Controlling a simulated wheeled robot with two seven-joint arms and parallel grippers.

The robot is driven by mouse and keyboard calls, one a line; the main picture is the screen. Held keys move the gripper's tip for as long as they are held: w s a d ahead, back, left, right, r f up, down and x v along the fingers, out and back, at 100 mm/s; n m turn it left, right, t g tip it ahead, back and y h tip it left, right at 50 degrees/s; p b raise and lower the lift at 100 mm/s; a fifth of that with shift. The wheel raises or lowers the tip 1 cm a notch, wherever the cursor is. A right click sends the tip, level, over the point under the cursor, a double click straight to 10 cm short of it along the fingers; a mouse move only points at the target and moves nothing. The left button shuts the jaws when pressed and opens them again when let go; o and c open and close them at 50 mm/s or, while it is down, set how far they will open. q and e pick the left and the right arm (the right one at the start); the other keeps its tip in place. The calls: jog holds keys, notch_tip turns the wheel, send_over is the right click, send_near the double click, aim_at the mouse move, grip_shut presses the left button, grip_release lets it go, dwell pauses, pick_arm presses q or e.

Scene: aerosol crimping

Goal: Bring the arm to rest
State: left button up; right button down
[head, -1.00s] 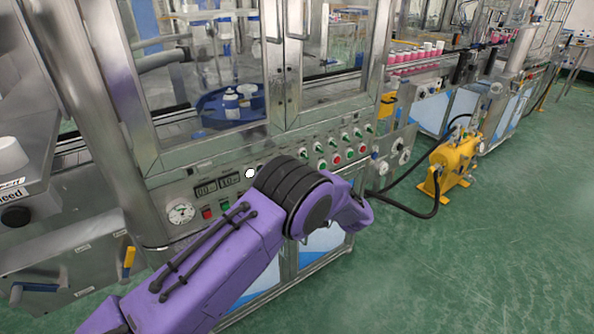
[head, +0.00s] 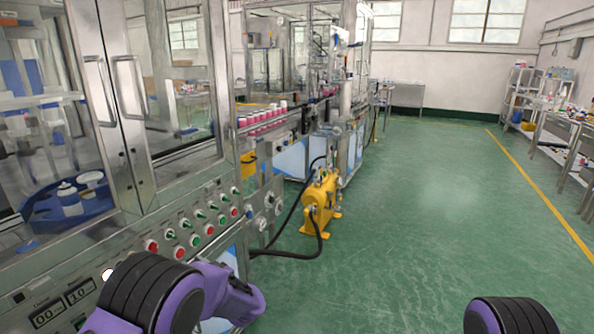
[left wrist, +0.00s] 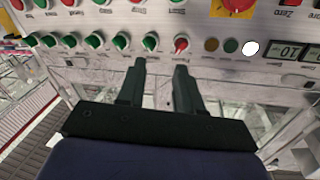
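My left arm, purple with a black ribbed joint, reaches in at the bottom left of the head view, in front of the machine's control panel (head: 200,222). Its fingertips cannot be made out there. In the left wrist view my left gripper (left wrist: 160,68) has two dark fingers apart with nothing between them. They point toward the panel's row of green and red knobs (left wrist: 100,43); I cannot tell the exact distance. A round white button (left wrist: 250,47) is right of the fingers, and it also shows in the head view (head: 108,274). My right gripper is out of view; only a purple-and-black arm part shows at bottom right.
A yellow pump unit (head: 321,203) with black hoses stands on the green floor beyond the panel. Glass machine doors (head: 170,85) stand at left, with a blue turntable (head: 45,214) behind them. The floor at centre and right is open, up to benches (head: 560,135) at far right.

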pick_arm(q)
jog(key=s+a+f+m+h, duration=0.1)
jog(key=s+f+h, duration=0.3)
jog(key=s+f, duration=0.4)
jog(key=s+f+m+h, duration=0.1)
jog(key=s+f+h, duration=0.4)
jog(key=f, duration=0.5)
jog(key=s+f+g+h, duration=0.1)
jog(key=s+f+g, duration=0.2)
jog(key=s, duration=1.2)
jog(key=s+d+f+g+h, duration=0.1)
jog(key=s+f+g, duration=0.2)
jog(key=s, duration=1.2)
notch_tip(320, 180, down, 3)
jog(key=shift+s+f+g+h, duration=0.1)
jog(key=shift+s+g+h, duration=0.15)
jog(key=shift+g+h, duration=0.15)
